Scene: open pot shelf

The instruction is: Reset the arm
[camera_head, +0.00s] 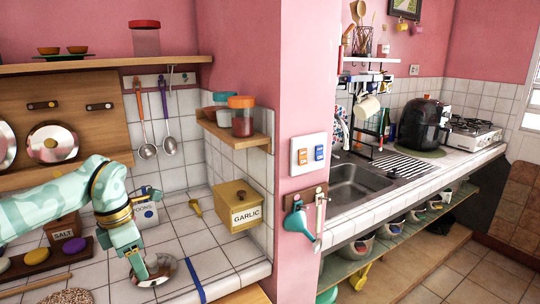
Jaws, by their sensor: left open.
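My left arm, pale green, comes in from the left over the tiled counter. Its gripper (147,277) points down and is open, just above or at a shiny round metal dish (165,268) near the counter's front edge. Whether the fingers touch the dish is unclear. Nothing shows held between them. My right gripper is not in view. The open pot shelf (402,232), with several pots on it, runs below the sink counter at the right, well apart from my arm.
A blue strip (196,280) lies right of the dish. A pink wall corner (285,100) separates this counter from the sink (358,187). Open floor (470,275) lies at lower right.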

